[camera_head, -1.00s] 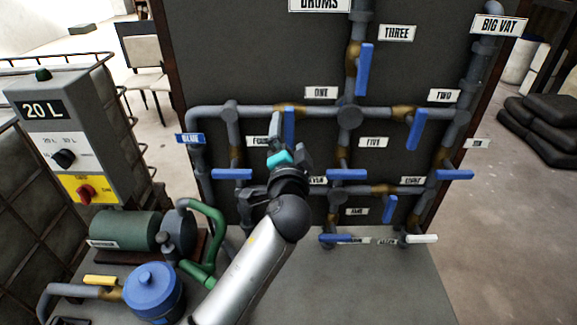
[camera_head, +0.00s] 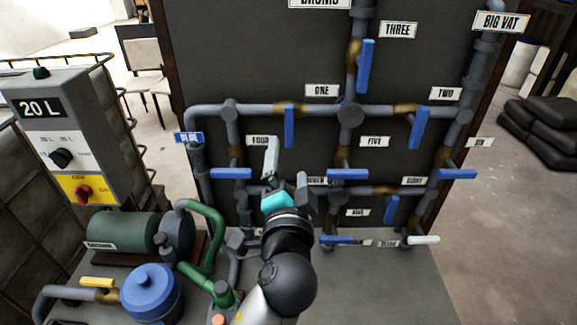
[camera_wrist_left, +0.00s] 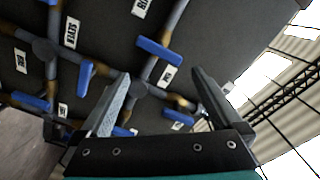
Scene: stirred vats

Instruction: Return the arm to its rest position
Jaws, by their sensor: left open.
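My left gripper (camera_head: 287,182) is open and empty in the head view, in front of the pipe panel, below the label FOUR. Its arm comes up from the bottom middle. In the left wrist view its two fingers (camera_wrist_left: 160,100) stand apart with nothing between them, and the panel's pipes and blue valve handles show beyond. The gripper hides part of the panel behind it. I see no contact between the fingers and any handle. My right gripper is not in view.
The panel (camera_head: 280,60) carries pipes and several blue handles close behind the gripper. A control box marked 20 L (camera_head: 65,135), a green pump motor (camera_head: 122,232) and a blue-lidded pot (camera_head: 151,290) stand at left. Bare bench top (camera_head: 390,290) lies at lower right.

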